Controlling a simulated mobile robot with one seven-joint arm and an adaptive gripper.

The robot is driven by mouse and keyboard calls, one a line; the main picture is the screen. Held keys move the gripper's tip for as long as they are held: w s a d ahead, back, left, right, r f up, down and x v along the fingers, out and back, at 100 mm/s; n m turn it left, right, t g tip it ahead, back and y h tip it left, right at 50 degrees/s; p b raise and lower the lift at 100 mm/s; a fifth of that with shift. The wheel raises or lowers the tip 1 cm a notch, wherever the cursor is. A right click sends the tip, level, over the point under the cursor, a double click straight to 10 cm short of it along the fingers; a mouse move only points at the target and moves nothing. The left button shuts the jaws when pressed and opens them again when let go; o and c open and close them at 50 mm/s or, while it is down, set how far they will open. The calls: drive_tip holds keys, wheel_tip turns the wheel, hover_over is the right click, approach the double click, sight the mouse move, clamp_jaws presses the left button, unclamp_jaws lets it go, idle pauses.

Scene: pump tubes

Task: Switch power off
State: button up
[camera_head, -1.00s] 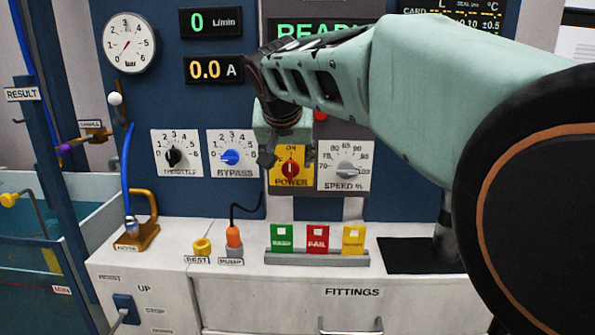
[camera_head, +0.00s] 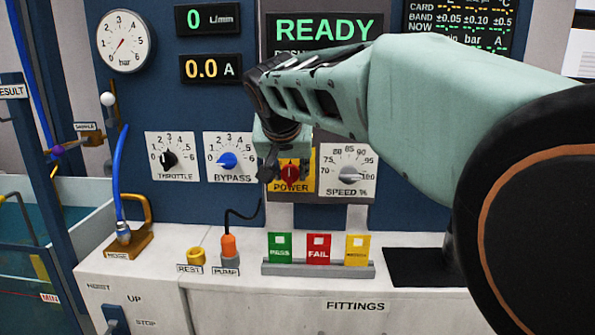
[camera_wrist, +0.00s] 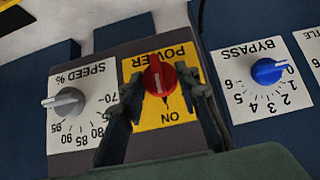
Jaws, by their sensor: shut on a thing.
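The red power knob (camera_head: 290,177) sits on a yellow plate labelled POWER (camera_head: 306,158) on the blue panel. In the wrist view the red knob (camera_wrist: 158,78) and its yellow plate (camera_wrist: 178,110), marked ON, appear upside down. My gripper (camera_wrist: 163,88) has one dark finger on each side of the knob and is shut on it. My gripper (camera_head: 287,168) also shows in the head view, hanging in front of the plate and hiding part of it.
The speed knob (camera_head: 350,174) and blue bypass knob (camera_head: 228,160) flank the power plate closely. The throttle knob (camera_head: 167,159) is further left. The display (camera_head: 325,30) reads READY; the meters show 0 and 0.0 A. Green, red and yellow cards (camera_head: 318,249) stand below.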

drive_tip(key=shift+c, duration=0.4)
drive_tip(key=h, duration=0.1)
drive_tip(key=n+h+p, duration=0.1)
drive_tip(key=shift+a+n+h, duration=0.3)
drive_tip(key=shift+h, duration=0.1)
drive_tip(key=n+h, duration=0.1)
drive_tip(key=h, duration=0.2)
drive_tip(key=n+h+p, duration=0.1)
drive_tip(key=shift+a+f+n+t, duration=0.2)
drive_tip(key=shift+a+n+t, duration=0.05)
drive_tip(key=shift+n+t, duration=0.05)
drive_tip(key=n+t+h, duration=0.1)
drive_tip(key=n+h, duration=0.1)
drive_tip(key=h, duration=0.1)
drive_tip(key=shift+a+f, duration=0.1)
drive_tip(key=shift+f, duration=0.1)
drive_tip(key=shift+f+n+t+h, duration=0.15)
drive_tip(key=shift+n+t+h, duration=0.65)
drive_tip(key=shift+n+h, duration=0.55)
drive_tip(key=shift+h, duration=0.25)
drive_tip(key=o, duration=1.1)
drive_tip(key=shift+o, duration=0.3)
